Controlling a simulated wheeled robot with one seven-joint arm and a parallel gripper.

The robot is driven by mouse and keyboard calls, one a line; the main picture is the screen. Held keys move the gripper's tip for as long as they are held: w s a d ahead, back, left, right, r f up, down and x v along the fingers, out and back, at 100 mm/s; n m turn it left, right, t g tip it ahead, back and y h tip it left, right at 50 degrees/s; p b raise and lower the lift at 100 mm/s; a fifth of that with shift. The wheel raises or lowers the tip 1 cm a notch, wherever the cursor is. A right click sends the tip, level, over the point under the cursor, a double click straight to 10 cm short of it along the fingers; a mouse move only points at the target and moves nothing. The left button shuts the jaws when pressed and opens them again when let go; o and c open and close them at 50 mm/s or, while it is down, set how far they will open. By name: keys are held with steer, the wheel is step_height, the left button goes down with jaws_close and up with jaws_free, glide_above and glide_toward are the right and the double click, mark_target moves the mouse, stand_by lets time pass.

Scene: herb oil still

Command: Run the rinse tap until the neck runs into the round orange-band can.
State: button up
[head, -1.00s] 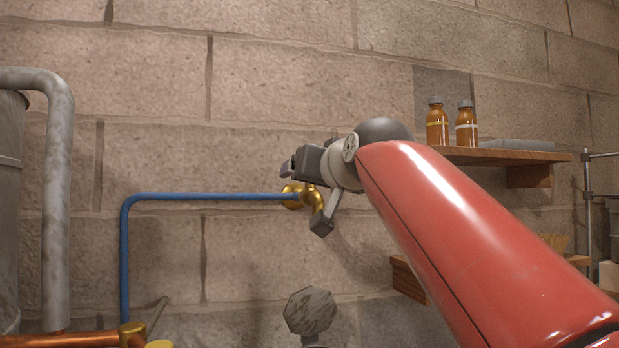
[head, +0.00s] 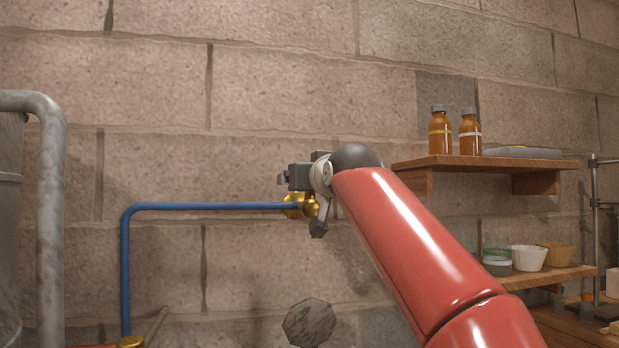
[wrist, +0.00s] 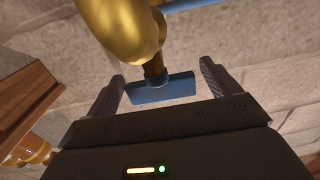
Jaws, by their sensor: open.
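The brass tap (head: 292,212) is on the stone wall at the end of a blue pipe (head: 205,206). In the wrist view the brass tap body (wrist: 122,30) fills the top, with a flat blue handle (wrist: 162,89) on a short stem below it. My gripper (wrist: 160,92) is open, one finger on each side of the handle, with gaps visible at both ends. In the head view my gripper (head: 302,204) is at the tap and partly covers it. The round orange-band can and the neck cannot be made out.
Two amber bottles (head: 440,135) stand on an upper wooden shelf (head: 470,163) at right. Bowls (head: 528,258) and a jar sit on a lower shelf (head: 545,277). A grey pipe (head: 52,220) rises at left. A grey knob (head: 309,323) is below the tap.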

steer(key=c, duration=0.9)
steer(key=shift+a+h+p, duration=0.1)
steer(key=shift+h+p, duration=0.2)
steer(key=shift+p, duration=0.2)
steer(key=shift+m+h, duration=0.5)
steer(key=o, duration=0.9)
steer(key=shift+s, duration=0.15)
